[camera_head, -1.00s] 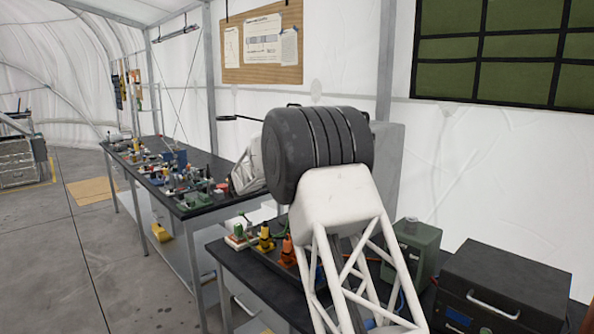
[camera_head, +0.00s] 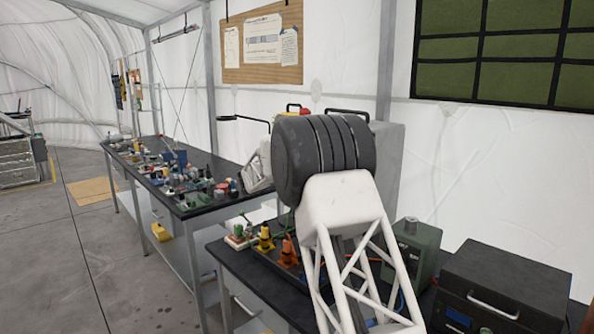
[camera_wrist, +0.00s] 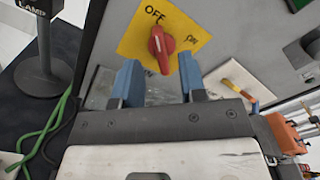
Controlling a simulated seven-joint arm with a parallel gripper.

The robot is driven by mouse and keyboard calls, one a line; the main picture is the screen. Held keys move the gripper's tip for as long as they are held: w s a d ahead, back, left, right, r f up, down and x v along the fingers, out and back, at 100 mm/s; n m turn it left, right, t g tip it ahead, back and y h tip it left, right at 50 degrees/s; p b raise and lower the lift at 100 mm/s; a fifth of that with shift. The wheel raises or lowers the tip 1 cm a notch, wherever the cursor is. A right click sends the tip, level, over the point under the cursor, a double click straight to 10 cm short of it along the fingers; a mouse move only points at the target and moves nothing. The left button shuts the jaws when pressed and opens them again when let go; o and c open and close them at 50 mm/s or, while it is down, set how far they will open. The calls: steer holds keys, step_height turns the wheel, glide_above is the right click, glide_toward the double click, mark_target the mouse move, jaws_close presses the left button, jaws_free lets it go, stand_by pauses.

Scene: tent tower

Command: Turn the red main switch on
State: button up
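In the wrist view a red rotary switch (camera_wrist: 161,45) sits on a yellow plate (camera_wrist: 135,40) on a grey panel. The plate reads OFF at the top and ON at the right. The knob's long handle lines up roughly with OFF. My gripper (camera_wrist: 158,75) is open, with its two blue fingers apart and nothing between them. The fingertips lie just below the knob in the picture; I cannot tell whether they touch the panel. In the head view my arm hides the switch, and part of the grey cabinet (camera_head: 392,150) shows behind it.
A lamp post (camera_wrist: 40,60) and green cables (camera_wrist: 45,135) are left of the panel in the wrist view. A white plate with a red and yellow lever (camera_wrist: 245,97) is at the right. In the head view, a green box (camera_head: 415,245) and a black power unit (camera_head: 505,285) stand nearby.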

steer(key=shift+x, duration=1.75)
steer(key=shift+c, duration=0.4)
steer(key=c, duration=0.5)
